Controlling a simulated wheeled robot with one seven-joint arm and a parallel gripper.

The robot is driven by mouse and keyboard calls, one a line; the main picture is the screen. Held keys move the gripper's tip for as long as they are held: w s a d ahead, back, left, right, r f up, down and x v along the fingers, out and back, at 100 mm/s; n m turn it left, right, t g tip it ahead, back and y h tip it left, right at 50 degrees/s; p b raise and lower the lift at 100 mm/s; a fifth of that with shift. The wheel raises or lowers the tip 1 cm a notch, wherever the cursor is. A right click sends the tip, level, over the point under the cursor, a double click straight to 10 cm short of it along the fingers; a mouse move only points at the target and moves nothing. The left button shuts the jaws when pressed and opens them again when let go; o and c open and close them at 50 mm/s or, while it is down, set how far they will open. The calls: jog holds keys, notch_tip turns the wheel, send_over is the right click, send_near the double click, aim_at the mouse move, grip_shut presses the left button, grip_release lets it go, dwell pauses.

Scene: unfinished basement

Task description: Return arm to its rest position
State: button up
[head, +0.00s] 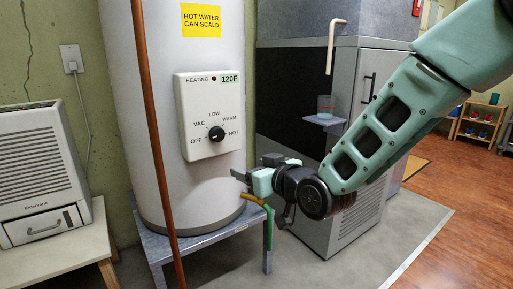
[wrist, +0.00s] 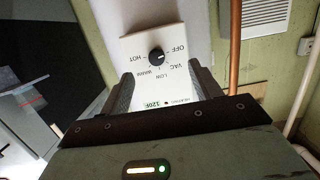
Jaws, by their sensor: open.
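My gripper (head: 243,187) is in front of the water heater (head: 120,70), just below and right of its control box. It is open and empty; in the wrist view its two fingers (wrist: 162,90) stand apart with the control box between them in the background. The white control box (head: 205,160) carries a black dial (head: 216,133) with OFF, VAC, LOW, WARM and HOT around it. The dial (wrist: 156,57) also shows in the wrist view. My arm reaches in from the upper right of the head view.
A copper pipe (head: 150,120) runs down in front of the heater. The heater stands on a grey-blue stand (head: 268,262). A grey cabinet (head: 345,215) is behind my arm. A dehumidifier-like unit (head: 40,165) sits on a table at left. Open wood floor (head: 455,230) lies at right.

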jog(key=s+d+f+g+h, duration=0.25)
jog(key=s+d+g, duration=0.2)
jog(key=s, duration=0.65)
jog(key=s+d+f+g+h, duration=0.2)
jog(key=s+d+g+h, duration=0.3)
jog(key=s, duration=0.6)
jog(key=s+d+f+g+h, duration=0.25)
jog(key=s+d, duration=0.35)
jog(key=s, duration=0.5)
notch_tip(320, 180, up, 29)
jog(key=y+p, duration=0.1)
jog(key=p, duration=2.8)
jog(key=shift+w+a+g, duration=0.15)
jog(key=shift+w+g, duration=0.05)
jog(key=shift+g, duration=0.1)
